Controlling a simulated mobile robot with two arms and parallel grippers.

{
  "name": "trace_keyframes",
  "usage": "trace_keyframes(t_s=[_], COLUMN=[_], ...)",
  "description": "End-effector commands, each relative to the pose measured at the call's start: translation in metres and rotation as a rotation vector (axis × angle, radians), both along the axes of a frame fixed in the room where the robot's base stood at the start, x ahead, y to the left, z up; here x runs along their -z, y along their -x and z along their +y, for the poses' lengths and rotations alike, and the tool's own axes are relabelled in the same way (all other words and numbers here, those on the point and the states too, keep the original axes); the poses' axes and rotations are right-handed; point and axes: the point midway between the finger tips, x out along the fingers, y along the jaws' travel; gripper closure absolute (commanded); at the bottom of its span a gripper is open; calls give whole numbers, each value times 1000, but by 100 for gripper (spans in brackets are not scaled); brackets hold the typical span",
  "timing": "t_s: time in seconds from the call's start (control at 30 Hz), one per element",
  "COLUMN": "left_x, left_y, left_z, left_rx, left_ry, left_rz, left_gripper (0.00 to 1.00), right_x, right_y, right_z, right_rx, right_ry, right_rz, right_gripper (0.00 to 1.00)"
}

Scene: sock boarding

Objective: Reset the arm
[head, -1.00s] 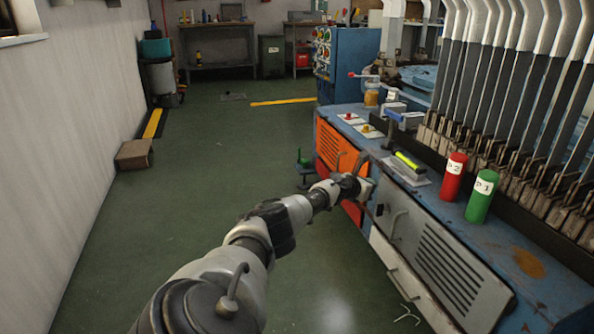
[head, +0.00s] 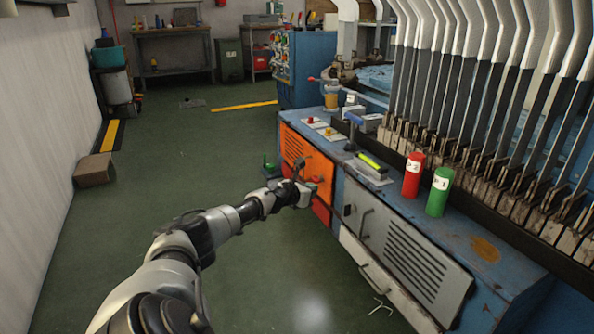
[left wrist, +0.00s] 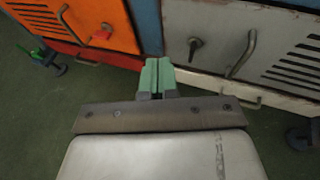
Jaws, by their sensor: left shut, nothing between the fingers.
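My left arm reaches in from the bottom left of the head view. Its gripper (head: 306,190) is in front of the cabinet, near the edge between the orange door (head: 305,163) and the grey louvred door (head: 405,240). In the left wrist view the green fingers (left wrist: 156,76) are together with nothing between them. They point toward the cabinet front, between the orange door (left wrist: 85,25) and the grey door (left wrist: 240,40). I cannot tell the exact gap to the cabinet. My right gripper is not in view.
On the blue cabinet top stand a red cylinder (head: 413,175) and a green cylinder (head: 438,192). A row of upright boarding forms (head: 470,95) stands behind them.

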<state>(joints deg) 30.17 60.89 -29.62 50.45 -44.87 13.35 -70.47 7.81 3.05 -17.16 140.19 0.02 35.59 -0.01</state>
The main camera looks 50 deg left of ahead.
Motion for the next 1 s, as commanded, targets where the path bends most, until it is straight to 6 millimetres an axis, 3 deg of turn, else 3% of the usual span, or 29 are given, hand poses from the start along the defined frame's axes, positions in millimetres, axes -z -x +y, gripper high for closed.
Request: trace_keyframes(t_s=[0.3, 0.77, 0.87, 0.97, 1.0], left_x=[-10, -13, -6, 10, 18], left_y=[35, 42, 39, 32, 30], left_z=[7, 7, -8, -51, -75], left_rx=[0, 1, 24, 86, 120], left_ry=[0, 3, 48, 171, 243], left_rz=[2, -1, -2, -6, -8], left_gripper=[100, 100, 100, 100, 100], right_x=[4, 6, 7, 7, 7], right_y=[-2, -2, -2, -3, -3], right_z=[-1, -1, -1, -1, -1], right_rx=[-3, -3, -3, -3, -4], right_ry=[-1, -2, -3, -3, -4], right_rz=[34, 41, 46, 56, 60], right_gripper=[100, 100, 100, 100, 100])
